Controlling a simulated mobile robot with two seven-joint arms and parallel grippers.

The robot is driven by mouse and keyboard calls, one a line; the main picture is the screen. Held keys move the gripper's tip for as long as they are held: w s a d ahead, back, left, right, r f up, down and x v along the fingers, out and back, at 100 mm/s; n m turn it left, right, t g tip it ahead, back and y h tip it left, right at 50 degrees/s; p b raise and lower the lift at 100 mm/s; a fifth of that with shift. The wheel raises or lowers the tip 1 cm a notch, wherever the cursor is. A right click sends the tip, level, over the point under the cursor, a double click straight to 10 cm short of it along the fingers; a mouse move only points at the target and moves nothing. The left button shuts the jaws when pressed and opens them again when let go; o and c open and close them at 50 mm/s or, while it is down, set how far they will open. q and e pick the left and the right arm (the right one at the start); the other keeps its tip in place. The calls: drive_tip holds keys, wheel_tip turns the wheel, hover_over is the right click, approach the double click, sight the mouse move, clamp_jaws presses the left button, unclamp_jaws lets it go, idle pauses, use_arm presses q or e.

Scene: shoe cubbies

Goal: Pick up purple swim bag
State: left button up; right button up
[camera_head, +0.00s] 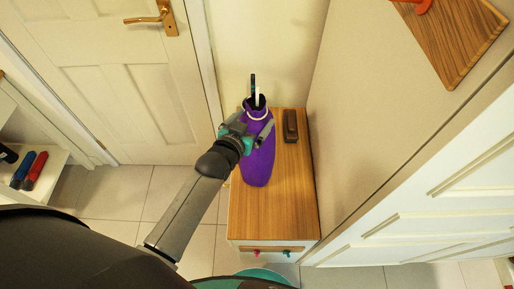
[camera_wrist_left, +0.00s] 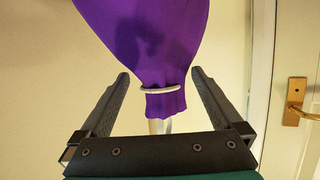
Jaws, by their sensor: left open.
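The purple swim bag (camera_head: 258,165) stands on the wooden top of a small cabinet (camera_head: 272,215) in the head view. Its neck is cinched by a light ring, and thin dark and white items show at its top. My left gripper (camera_head: 254,132) is at the bag's upper part. In the left wrist view the bag (camera_wrist_left: 145,35) fills the top middle, with its ringed neck between the two spread fingers of my left gripper (camera_wrist_left: 158,80). Gaps show between the neck and both fingers. My right gripper is not in view.
A dark brown object (camera_head: 290,126) lies on the cabinet top to the right of the bag. A wall is close on the right, with a wooden shelf (camera_head: 455,40) above. A white door (camera_head: 100,80) is at left. The cabinet top's front part is clear.

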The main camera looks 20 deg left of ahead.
use_arm(q)
drive_tip(key=shift+r+b+x, duration=0.15)
drive_tip(key=shift+b+x, duration=0.25)
drive_tip(key=shift+x, duration=0.95)
drive_tip(key=shift+r+b+x, duration=0.1)
drive_tip(key=shift+b+x, duration=0.25)
drive_tip(key=shift+x, duration=1)
drive_tip(key=shift+w+a, duration=0.1)
clamp_jaws()
